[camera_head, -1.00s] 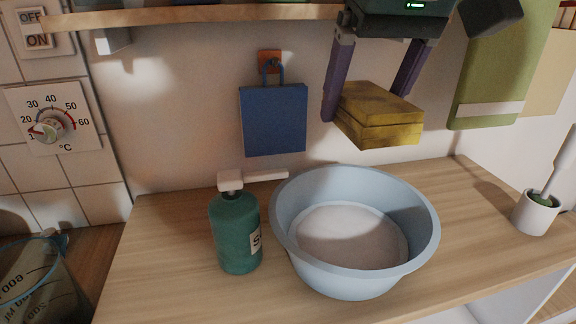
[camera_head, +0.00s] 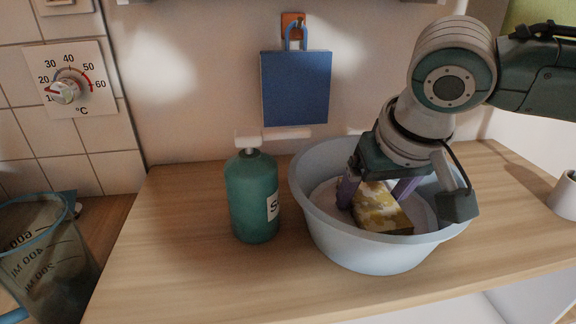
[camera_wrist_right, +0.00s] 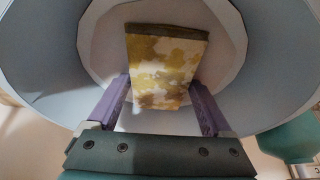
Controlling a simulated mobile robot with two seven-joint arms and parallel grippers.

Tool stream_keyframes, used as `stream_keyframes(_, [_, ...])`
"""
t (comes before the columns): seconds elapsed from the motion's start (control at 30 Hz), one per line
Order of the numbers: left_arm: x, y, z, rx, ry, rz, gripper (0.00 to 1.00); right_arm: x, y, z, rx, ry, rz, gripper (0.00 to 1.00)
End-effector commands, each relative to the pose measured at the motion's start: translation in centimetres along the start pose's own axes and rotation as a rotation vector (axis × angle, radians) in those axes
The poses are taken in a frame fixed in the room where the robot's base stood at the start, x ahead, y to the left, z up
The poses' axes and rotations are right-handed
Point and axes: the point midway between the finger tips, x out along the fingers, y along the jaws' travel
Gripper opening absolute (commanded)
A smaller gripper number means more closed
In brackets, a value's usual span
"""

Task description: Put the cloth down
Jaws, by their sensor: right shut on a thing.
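The yellow folded cloth (camera_head: 383,212) is inside the light blue basin (camera_head: 312,215), low near its bottom, and shows pale blotches. My right gripper (camera_head: 376,196) reaches down into the basin from above, shut on the cloth between its purple fingers. In the right wrist view, the cloth (camera_wrist_right: 165,62) extends ahead of the gripper (camera_wrist_right: 160,88), over the pale bottom of the basin (camera_wrist_right: 262,50). Whether the cloth touches the basin's bottom I cannot tell. My left gripper is not in view.
A green soap bottle (camera_head: 254,200) with a pale pump stands just left of the basin. A measuring jug (camera_head: 45,255) is at the far left. A blue cloth or board (camera_head: 295,88) hangs on the wall. A white cup (camera_head: 566,195) stands at the right edge. The wooden counter (camera_head: 185,250) is clear at the front left.

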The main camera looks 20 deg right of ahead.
Motion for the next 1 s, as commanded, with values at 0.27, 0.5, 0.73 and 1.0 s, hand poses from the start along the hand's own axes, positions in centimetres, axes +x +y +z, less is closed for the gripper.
stream_keyframes(0.27, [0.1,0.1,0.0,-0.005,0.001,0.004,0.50,0.5,0.0,0.2,0.000,0.000,0.001,0.30])
stream_keyframes(0.5, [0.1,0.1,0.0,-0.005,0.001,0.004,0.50,0.8,0.0,0.3,0.000,0.001,0.000,0.92])
stream_keyframes(0.73, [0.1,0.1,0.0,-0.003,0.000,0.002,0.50,0.8,0.0,0.3,0.000,0.000,0.000,1.00])
stream_keyframes(1.0, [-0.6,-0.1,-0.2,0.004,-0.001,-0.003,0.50,-1.3,0.0,0.0,-0.001,0.001,-0.002,1.00])
